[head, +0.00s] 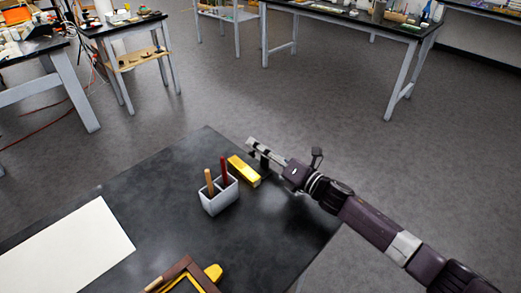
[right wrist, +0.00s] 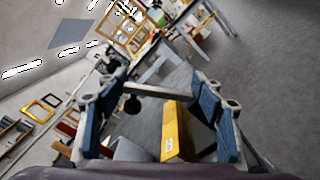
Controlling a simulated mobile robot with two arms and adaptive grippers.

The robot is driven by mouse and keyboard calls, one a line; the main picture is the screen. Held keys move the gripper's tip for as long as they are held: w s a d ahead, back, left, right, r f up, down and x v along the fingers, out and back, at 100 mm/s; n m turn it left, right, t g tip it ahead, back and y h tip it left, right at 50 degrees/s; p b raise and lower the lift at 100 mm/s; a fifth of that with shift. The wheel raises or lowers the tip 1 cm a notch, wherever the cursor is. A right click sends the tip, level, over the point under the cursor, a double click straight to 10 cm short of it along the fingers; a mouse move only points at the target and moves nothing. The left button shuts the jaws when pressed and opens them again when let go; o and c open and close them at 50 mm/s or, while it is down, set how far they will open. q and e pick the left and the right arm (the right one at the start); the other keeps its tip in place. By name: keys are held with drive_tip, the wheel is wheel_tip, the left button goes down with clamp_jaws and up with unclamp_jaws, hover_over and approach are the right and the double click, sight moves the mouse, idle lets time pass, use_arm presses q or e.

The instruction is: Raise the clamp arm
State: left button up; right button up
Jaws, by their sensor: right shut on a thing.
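My right gripper (head: 266,151) reaches in from the right over the far right part of the dark table. In the right wrist view, its blue-padded fingers stand wide apart, shut on a grey bar with a dark round knob, which appears to be the clamp arm (right wrist: 160,92). The rest of the clamp is small and partly hidden by the gripper. A gold block (head: 243,171) lies on the table just left of the gripper; it also shows between the fingers in the right wrist view (right wrist: 174,130). My left gripper is not in view.
A pale two-compartment holder (head: 219,199) with two upright handled tools stands close left of the gold block. A white sheet (head: 65,252) and a brown frame (head: 186,270) lie nearer on the table (head: 150,190). Grey floor is open beyond its far edge.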

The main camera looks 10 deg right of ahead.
drive_tip(key=shift+s+a+f+m, duration=0.25)
drive_tip(key=shift+f+m, duration=0.2)
drive_tip(key=shift+m, duration=0.45)
drive_tip(key=o, duration=1.7)
drive_tip(key=shift+a, duration=0.1)
drive_tip(key=shift+c, duration=0.2)
drive_tip(key=shift+s+d+f, duration=0.1)
drive_tip(key=shift+s+d, duration=0.3)
drive_tip(key=shift+d, duration=0.05)
drive_tip(key=s+d+r, duration=0.1)
drive_tip(key=s+d, duration=0.3)
drive_tip(key=s, duration=0.1)
drive_tip(key=shift+s+d+r, duration=0.15)
drive_tip(key=shift+d+r, duration=0.05)
drive_tip(key=shift+r, duration=0.2)
drive_tip(key=shift+w+d, duration=0.15)
drive_tip(key=shift+w, duration=0.1)
drive_tip(key=shift+c, duration=0.3)
